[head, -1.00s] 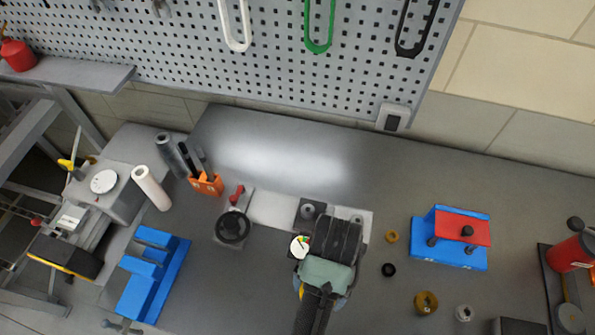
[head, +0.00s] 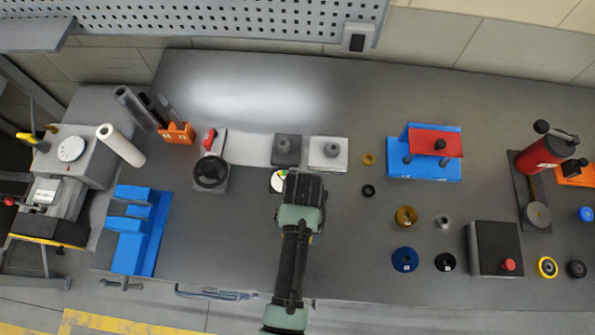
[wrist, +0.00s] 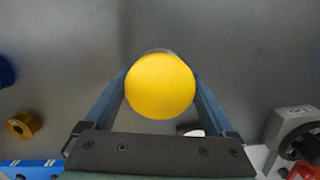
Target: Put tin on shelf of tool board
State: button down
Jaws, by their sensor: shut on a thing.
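The tin (wrist: 160,87) shows in the wrist view as a round yellow end with a thin grey edge behind it. My gripper (wrist: 160,72) is shut on it, one finger on each side. In the head view my gripper (head: 303,188) is over the middle of the bench, and the tin is hidden there by the gripper. The tool board (head: 230,15) is a grey perforated panel at the top, cut off by the frame. Its grey shelf (head: 38,36) sticks out at the top left, apart from my gripper.
On the bench (head: 330,100) are a blue vise (head: 140,235), an orange holder (head: 177,133), a handwheel (head: 211,172), a gauge (head: 278,181), a blue and red fixture (head: 425,168) and several small rings. The back strip of the bench is clear.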

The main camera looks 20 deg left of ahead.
jog(key=shift+f, duration=0.1)
grip_release()
jog(key=r, duration=0.3)
jog(key=w+r, duration=0.1)
jog(key=r, duration=0.3)
jog(key=r+p, duration=0.1)
jog(key=r, duration=0.3)
jog(key=shift+w+r, duration=0.1)
jog(key=shift+w, duration=0.05)
jog(key=shift+r+p, duration=0.5)
jog(key=shift+p, duration=0.05)
jog(key=shift+w+a, duration=0.1)
jog(key=shift+w, duration=0.05)
